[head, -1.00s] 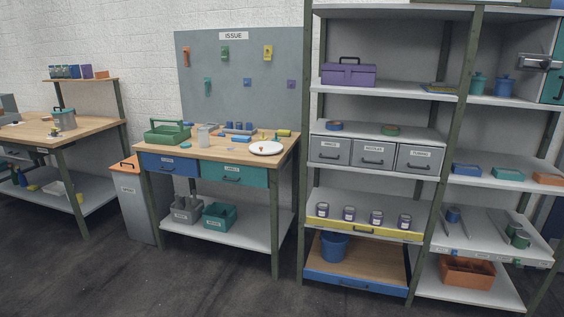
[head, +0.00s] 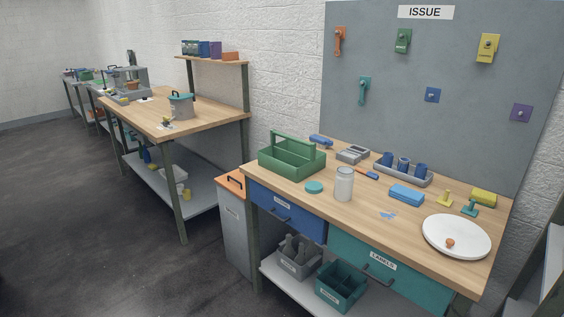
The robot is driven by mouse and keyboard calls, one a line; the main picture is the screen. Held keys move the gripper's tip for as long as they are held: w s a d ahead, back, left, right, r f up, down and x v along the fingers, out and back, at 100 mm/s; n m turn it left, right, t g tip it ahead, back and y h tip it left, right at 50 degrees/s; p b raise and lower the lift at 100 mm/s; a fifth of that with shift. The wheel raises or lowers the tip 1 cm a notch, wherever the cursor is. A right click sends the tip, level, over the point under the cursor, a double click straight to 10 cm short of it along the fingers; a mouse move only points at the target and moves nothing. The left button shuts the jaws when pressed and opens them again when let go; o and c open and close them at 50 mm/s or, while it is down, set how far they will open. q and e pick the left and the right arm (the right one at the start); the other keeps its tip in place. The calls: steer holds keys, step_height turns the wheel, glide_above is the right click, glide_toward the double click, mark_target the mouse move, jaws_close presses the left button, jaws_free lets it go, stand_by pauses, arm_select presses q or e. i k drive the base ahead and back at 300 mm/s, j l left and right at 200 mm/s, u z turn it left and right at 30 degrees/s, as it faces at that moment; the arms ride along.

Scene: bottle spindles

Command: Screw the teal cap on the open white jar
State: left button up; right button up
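The white jar (head: 344,184) stands upright on the wooden bench under the ISSUE board, near the bench's middle. Its top appears uncapped, but the mouth is too small to tell surely. The teal cap (head: 314,187) lies flat on the bench just left of the jar, apart from it and near the front edge. Neither of my grippers is in the head view.
A green tote (head: 292,157) stands left of the cap. A grey tray with blue cups (head: 403,170), a blue block (head: 406,195) and a white plate (head: 456,237) lie right of the jar. A grey bin (head: 232,213) stands at the bench's left end. Dark floor lies open at left.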

mark_target(343, 189)
steer(key=i+l+u, duration=0.1)
steer(key=i+u, duration=0.15)
steer(key=i, duration=0.25)
steer(key=i+l+u, duration=0.25)
steer(key=i, duration=0.25)
steer(key=i+l+u, duration=0.25)
steer(key=i, duration=0.2)
